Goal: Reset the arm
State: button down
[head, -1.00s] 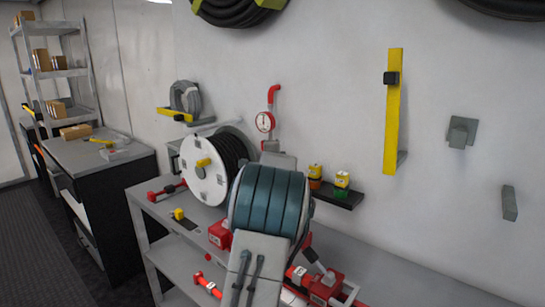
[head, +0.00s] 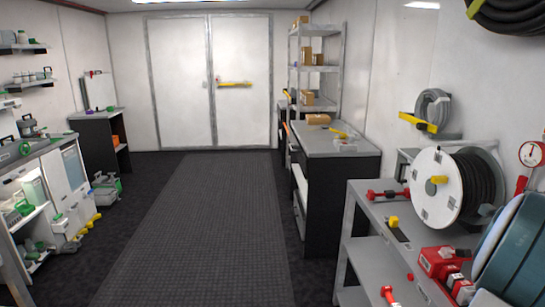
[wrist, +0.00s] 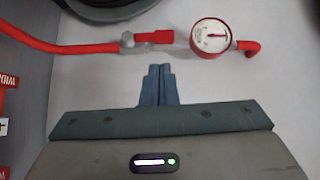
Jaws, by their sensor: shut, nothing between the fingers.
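My gripper (wrist: 157,84) shows in the wrist view, its two narrow blue-grey fingers together and empty. It faces a pale wall, below a red pipe (wrist: 70,46) and a round pressure gauge (wrist: 210,38) with a red rim. No contact with them is visible. In the head view, part of my teal arm (head: 510,240) shows at the right edge; the gripper itself is out of that view. The gauge also appears there (head: 531,154), at the far right.
A grey workbench (head: 375,261) with a white-sided hose reel (head: 436,187) stands at right. Behind it are a black-sided cabinet (head: 345,190) and shelves. A counter (head: 60,155) lines the left. The dark floor aisle (head: 190,220) to the white double doors (head: 180,85) is clear.

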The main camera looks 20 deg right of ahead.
jog(key=w+a+f+n+y+p, duration=0.1)
jog(key=w+a+f+n+y, duration=0.3)
jog(key=w+a, duration=0.6)
jog(key=w+a+r+n+y, duration=0.1)
jog(key=w+a+n+y, duration=0.1)
jog(key=w+a+n, duration=0.65)
jog(key=a+f+n+y, duration=0.2)
jog(key=a, duration=0.8)
jog(key=a+f+n+y, duration=0.2)
jog(key=a, duration=0.8)
jog(key=s+a+f+n+g+y, duration=0.1)
jog(key=s+a+n, duration=0.3)
jog(key=a, duration=0.4)
jog(key=s+a+f+n+g+y+p, duration=0.1)
jog(key=s+a+n, duration=0.3)
jog(key=a, duration=0.4)
jog(key=s+a+f+n+g+y+p, duration=0.1)
jog(key=s+a+f+n+g+y, duration=0.2)
jog(key=s+a+n, duration=0.2)
jog(key=s+a, duration=0.1)
jog(key=a, duration=0.2)
jog(key=shift+s+a+y, duration=0.2)
jog(key=shift+a+y, duration=0.1)
jog(key=shift+a, duration=0.05)
jog(key=shift+d+f, duration=0.1)
